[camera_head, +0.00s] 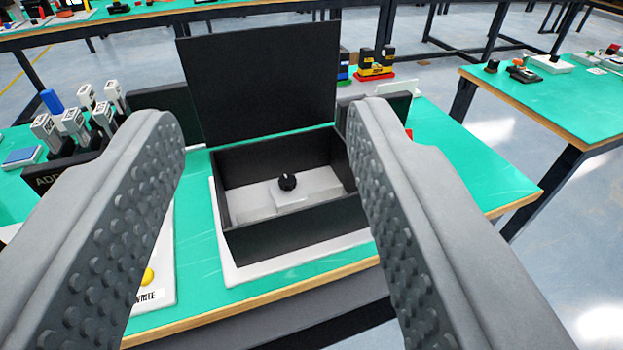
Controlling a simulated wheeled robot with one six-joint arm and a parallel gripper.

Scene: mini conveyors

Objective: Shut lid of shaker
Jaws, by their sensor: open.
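The shaker is a black open-topped box (296,233) on a white base plate (291,262), on the green table. Its flat black lid (262,88) stands up at the back, leaning slightly backward, so the box is open. Inside are a pale grey block and a black knob (288,182). My gripper (257,120) is open and empty. Its two studded grey fingers frame the box and lid at left and right, nearer to the camera, and do not appear to touch them. The right finger hides part of the box's right side.
A black rack (62,165) with several grey-white handled tools stands at the left. A white panel with a yellow button (147,276) lies partly behind the left finger. Yellow and black items (377,65) stand behind at right. Another green table (560,98) is at far right.

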